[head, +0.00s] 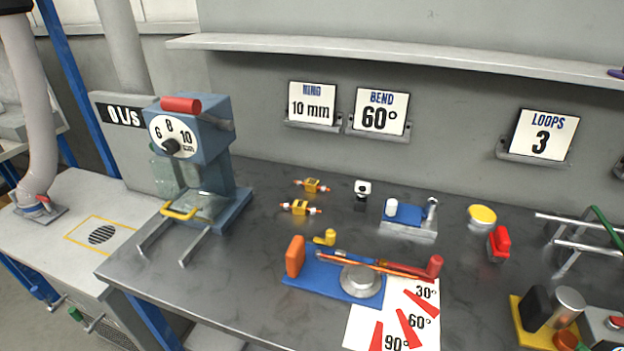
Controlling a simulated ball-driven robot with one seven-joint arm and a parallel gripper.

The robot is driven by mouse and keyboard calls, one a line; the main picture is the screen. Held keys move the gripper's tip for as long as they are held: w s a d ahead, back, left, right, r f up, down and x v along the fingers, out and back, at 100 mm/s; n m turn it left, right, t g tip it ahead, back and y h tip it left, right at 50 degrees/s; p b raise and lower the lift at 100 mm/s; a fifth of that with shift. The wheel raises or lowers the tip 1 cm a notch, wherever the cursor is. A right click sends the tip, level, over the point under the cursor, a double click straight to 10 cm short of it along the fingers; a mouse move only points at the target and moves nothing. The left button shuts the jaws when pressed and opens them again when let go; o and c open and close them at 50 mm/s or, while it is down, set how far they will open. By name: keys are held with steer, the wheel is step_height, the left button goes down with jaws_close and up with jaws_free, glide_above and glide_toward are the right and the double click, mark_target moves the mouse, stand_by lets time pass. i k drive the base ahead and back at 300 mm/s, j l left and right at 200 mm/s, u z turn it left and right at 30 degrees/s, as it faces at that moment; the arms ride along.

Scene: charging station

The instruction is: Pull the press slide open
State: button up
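The press (205,150) is a blue-grey machine at the left end of the workbench. It has a red-topped head and a white dial (172,137) marked 6, 8 and 10. Low on its front, the press slide shows a yellow handle (179,212) close to the press body. Two grey rails (152,238) stick out in front of it, bare beyond the handle. The slide looks pushed in; its inner part is hidden behind a clear guard and the press. My gripper is not in view.
A blue bending jig (322,279) with an orange block and red-ended lever stands right of the press. Yellow parts (299,208) lie behind it. An angle card (410,318) lies at the front edge. A pale hose (37,120) hangs at far left. Bench around the rails is clear.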

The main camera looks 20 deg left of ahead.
mark_target(196, 204)
steer(key=u, duration=1.25)
steer(key=i+j, duration=0.2)
steer(key=i, duration=0.05)
